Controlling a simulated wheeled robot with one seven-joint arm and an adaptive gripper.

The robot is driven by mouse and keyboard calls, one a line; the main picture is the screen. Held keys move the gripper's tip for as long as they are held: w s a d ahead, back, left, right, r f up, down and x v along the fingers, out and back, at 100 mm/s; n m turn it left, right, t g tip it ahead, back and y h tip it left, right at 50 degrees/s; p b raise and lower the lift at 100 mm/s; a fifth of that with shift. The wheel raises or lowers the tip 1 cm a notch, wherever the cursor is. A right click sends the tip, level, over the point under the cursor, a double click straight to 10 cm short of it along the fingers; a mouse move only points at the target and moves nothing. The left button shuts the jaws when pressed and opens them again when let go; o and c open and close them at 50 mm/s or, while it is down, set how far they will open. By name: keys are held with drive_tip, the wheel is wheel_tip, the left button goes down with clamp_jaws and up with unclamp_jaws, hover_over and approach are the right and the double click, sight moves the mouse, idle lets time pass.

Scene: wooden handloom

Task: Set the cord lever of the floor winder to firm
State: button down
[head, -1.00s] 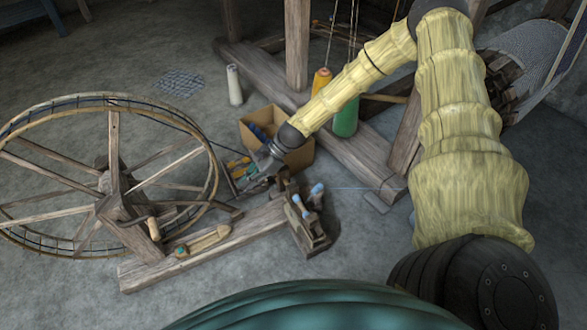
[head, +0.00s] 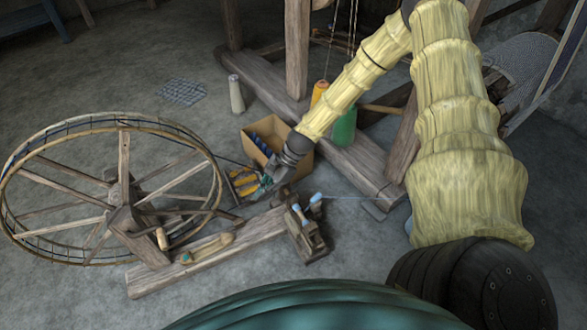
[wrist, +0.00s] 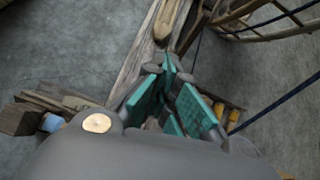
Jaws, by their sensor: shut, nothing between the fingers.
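The floor winder stands at the left, with a large spoked wooden wheel (head: 124,165) and a long base beam (head: 160,278). A pale wooden lever-like piece (head: 212,248) lies along the beam; I cannot tell surely whether it is the cord lever or how it is set. A wooden block with two blue-tipped pegs (head: 308,236) sits at the beam's right end. My gripper (head: 262,190) is shut and empty, low above the area between beam and cardboard box. In the wrist view its teal pads (wrist: 168,85) hide part of the beam behind them.
A cardboard box (head: 300,162) with blue spools stands behind my gripper, with a small tray of yellow spools (head: 242,184) close beside it. The loom's timbers (head: 350,160) are at the right.

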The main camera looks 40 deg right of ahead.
drive_tip(key=s+a+f+n+h+p, duration=0.1)
drive_tip(key=s+a+f+n, duration=0.1)
drive_tip(key=s, duration=0.2)
drive_tip(key=s+a+f+n+g+h+p, duration=0.1)
drive_tip(key=s+a+n, duration=0.1)
drive_tip(key=s, duration=0.2)
drive_tip(key=s+a+f+n+h, duration=0.1)
drive_tip(key=s+f+n, duration=0.1)
drive_tip(key=s, duration=0.2)
drive_tip(key=shift+s+r+n+h+p, duration=1.05)
drive_tip(key=shift+s+n, duration=1.7)
drive_tip(key=shift+s, duration=1.9)
drive_tip(key=shift+s+r+n+h+p, duration=0.5)
drive_tip(key=shift+s+n+h, duration=0.95)
drive_tip(key=shift+s+n, duration=2.25)
wheel_tip(320, 180, up, 36)
drive_tip(key=s+m+p, duration=0.1)
drive_tip(key=s+p, duration=0.1)
drive_tip(key=p, duration=3.4)
drive_tip(key=shift+d+m, duration=0.2)
drive_tip(key=shift+m, duration=0.15)
